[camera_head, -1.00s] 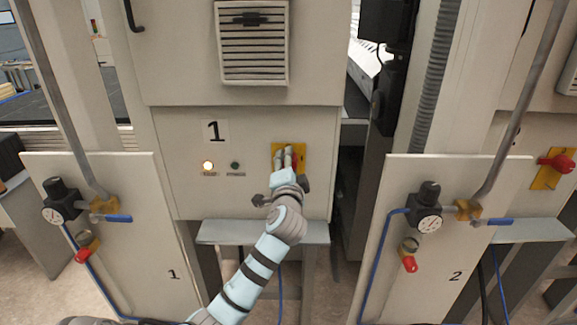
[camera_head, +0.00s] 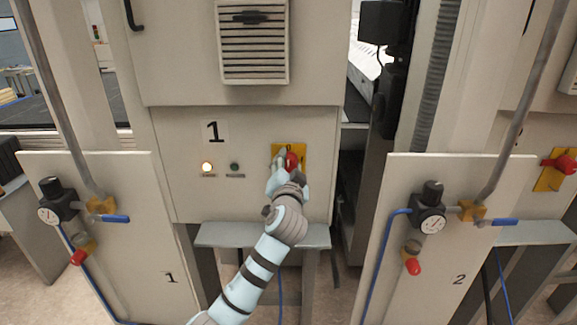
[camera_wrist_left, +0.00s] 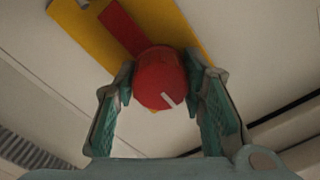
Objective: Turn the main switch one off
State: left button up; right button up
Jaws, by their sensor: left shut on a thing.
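Main switch one is a red rotary knob (camera_head: 292,161) on a yellow plate (camera_head: 301,149), on the cabinet panel marked 1. In the left wrist view the round red end of the knob (camera_wrist_left: 160,78) shows a short white line, and a red bar extends from it toward the upper left over the yellow plate (camera_wrist_left: 184,22). My left gripper (camera_head: 283,163) is shut on the knob. In the left wrist view its fingertips (camera_wrist_left: 160,82) flank the knob on both sides. My right gripper is in neither view.
Left of the switch, one lamp (camera_head: 207,167) glows and a green one (camera_head: 235,167) looks unlit. A grey ledge (camera_head: 215,235) juts out below the switch. Panels with gauges and blue-handled valves stand on both sides. Another red switch (camera_head: 565,163) is at the far right.

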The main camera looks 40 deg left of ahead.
pick_arm(q)
jog(key=shift+f, duration=0.1)
jog(key=o, duration=1.1)
jog(key=shift+o, duration=0.2)
jog(key=v, duration=1.2)
